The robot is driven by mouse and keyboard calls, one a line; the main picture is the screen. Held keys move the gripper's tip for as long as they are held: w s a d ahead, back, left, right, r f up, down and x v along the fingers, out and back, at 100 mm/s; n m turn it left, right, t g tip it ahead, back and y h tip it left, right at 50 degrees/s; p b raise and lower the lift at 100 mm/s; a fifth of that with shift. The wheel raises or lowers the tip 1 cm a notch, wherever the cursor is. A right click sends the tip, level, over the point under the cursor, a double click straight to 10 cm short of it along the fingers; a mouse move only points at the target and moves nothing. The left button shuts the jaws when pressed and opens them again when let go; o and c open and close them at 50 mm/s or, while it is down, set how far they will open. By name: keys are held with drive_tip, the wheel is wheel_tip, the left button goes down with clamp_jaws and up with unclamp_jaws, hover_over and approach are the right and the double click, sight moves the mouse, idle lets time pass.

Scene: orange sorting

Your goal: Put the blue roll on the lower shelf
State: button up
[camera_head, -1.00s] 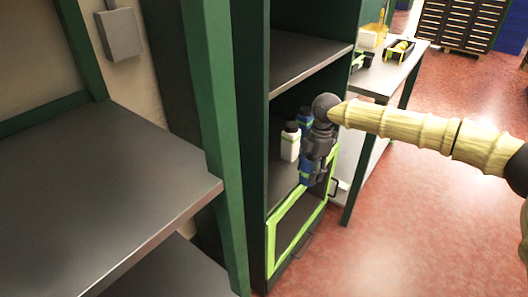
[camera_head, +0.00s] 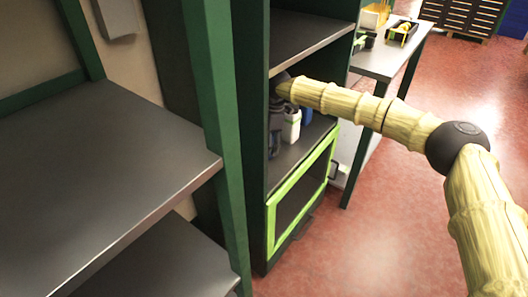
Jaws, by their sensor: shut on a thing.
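My gripper (camera_head: 273,150) is inside the dark cabinet, over the left part of the lower shelf (camera_head: 303,148) and left of a white bottle (camera_head: 291,127). It points down and is shut. The blue roll that hung in its fingers a moment ago is hidden now, behind the gripper and the cabinet's edge. I cannot tell whether the roll touches the shelf.
A blue bottle (camera_head: 307,116) stands behind the white one. An upper shelf (camera_head: 305,42) lies above my arm. A green-framed opening (camera_head: 303,190) is below. A green post (camera_head: 213,120) and grey shelf (camera_head: 100,160) stand at left; a side table (camera_head: 390,62) is behind right.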

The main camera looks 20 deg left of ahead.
drive_tip(key=shift+a, duration=0.7)
wheel_tip(320, 180, down, 4)
drive_tip(key=shift+w+r+b, duration=0.1)
drive_tip(key=shift+r+b, duration=0.1)
drive_tip(key=shift+b, duration=0.15)
drive_tip(key=o, duration=1.2)
drive_tip(key=shift+w+d+r+p, duration=0.1)
drive_tip(key=shift+d+r+p, duration=0.05)
drive_tip(key=shift+r, duration=1.1)
drive_tip(key=shift+w+d+r+p, duration=0.1)
drive_tip(key=shift+r+p, duration=0.05)
drive_tip(key=shift+r, duration=1.05)
drive_tip(key=shift+w+d+r+p, duration=0.1)
drive_tip(key=shift+d+r+p, duration=0.05)
drive_tip(key=shift+r, duration=1.1)
